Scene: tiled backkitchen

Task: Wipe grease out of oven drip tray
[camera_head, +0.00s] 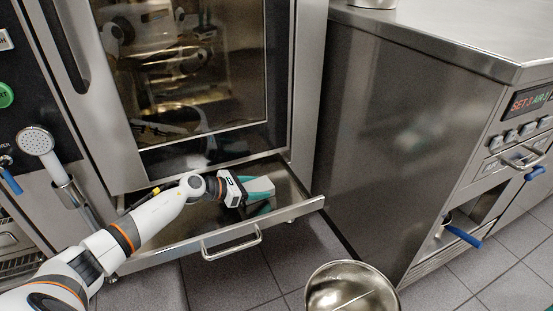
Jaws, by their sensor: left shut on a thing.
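The oven drip tray (288,209) is a steel drawer pulled out below the oven, with a bar handle on its front. My left gripper (258,192) reaches into the tray from the left. It is shut on a pale block-like wiping thing (262,185), between teal fingertips. The pale thing is low in the tray, but I cannot tell whether it touches the tray floor. Grease on the tray floor cannot be made out. My right gripper is out of view.
The oven door (200,70) is closed above the tray. A steel counter unit (400,130) stands close on the right. A round metal bowl (350,290) is at the bottom middle. A hand shower (36,142) hangs at the left. Tiled floor shows in front.

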